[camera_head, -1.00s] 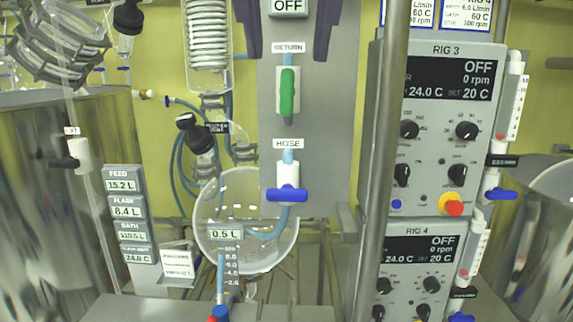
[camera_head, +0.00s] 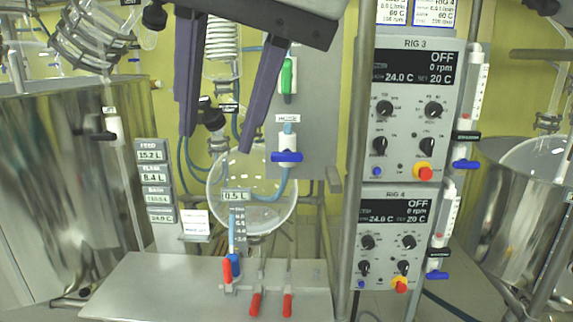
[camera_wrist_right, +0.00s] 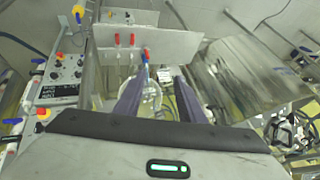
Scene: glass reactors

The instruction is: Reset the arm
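My right gripper (camera_head: 216,143) reaches down from the top of the head view. Its two purple fingers are apart with nothing between them. They are in front of the glass coil and the round flask, left of the green return valve (camera_head: 288,76). The right wrist view also shows the right gripper (camera_wrist_right: 158,82) open and empty, its fingers pointing toward the flask area. The blue hose valve (camera_head: 287,156) is to the right of the fingertips, apart from them in the picture. My left gripper is not in view.
A round glass flask (camera_head: 270,202) hangs below the fingers. A metal shelf (camera_head: 150,290) with red-handled valves (camera_head: 256,304) stands in front. Rig 3 (camera_head: 412,115) and Rig 4 (camera_head: 395,235) control boxes are at the right. Steel vessels (camera_head: 60,180) stand at both sides.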

